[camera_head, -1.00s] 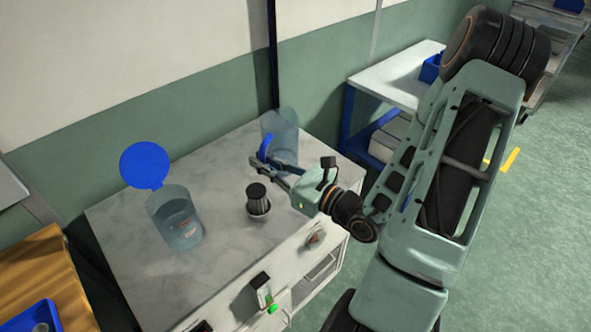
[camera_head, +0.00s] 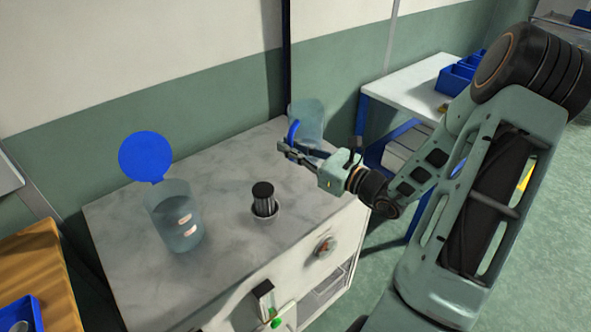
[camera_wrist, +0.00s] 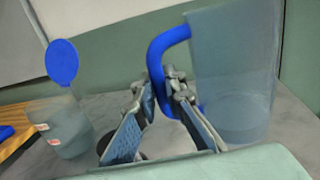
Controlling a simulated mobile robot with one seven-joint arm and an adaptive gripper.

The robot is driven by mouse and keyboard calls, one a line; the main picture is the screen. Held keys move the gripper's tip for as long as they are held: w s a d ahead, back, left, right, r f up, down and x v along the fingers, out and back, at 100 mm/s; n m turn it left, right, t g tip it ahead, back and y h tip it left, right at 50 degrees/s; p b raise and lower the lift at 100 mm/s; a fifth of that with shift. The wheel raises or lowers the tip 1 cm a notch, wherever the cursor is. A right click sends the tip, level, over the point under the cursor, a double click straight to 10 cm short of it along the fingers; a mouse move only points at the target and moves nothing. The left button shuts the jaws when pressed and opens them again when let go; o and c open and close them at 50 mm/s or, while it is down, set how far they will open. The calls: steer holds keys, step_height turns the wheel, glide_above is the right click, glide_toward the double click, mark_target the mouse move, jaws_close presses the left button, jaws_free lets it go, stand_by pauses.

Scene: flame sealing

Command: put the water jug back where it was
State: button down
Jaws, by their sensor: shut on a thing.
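The water jug (camera_head: 309,122) is a clear bluish container with a blue handle (camera_wrist: 160,62). My gripper (camera_head: 284,150) is shut on that handle. In the wrist view the jug (camera_wrist: 235,75) stands upright to the right of the fingers (camera_wrist: 165,95). In the head view it is at the back right corner of the marble-topped cabinet (camera_head: 130,225). My gripper partly hides its lower part, and I cannot tell whether its base touches the top.
A clear container (camera_head: 176,222) with a raised round blue lid (camera_head: 146,157) stands at the left of the cabinet top, with pale pieces inside. A small dark ribbed object in a cup (camera_head: 264,200) stands mid-top. A white table with blue bins (camera_head: 455,80) is behind right.

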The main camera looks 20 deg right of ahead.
steer(key=w+f+b, duration=0.1)
steer(key=w+d+f+b, duration=0.1)
steer(key=f, duration=0.1)
steer(key=w+d+f+b, duration=0.1)
steer(key=f, duration=0.1)
steer(key=shift+d+f+b, duration=0.1)
steer(key=shift+d+b, duration=0.1)
steer(key=shift+b, duration=0.1)
steer(key=shift+w+d+f+b, duration=0.1)
steer(key=shift+f+b, duration=1.2)
steer(key=shift+f, duration=0.3)
steer(key=shift+f, duration=0.15)
steer(key=c, duration=2)
jaws_free()
steer(key=shift+r, duration=0.25)
steer(key=v, duration=1.2)
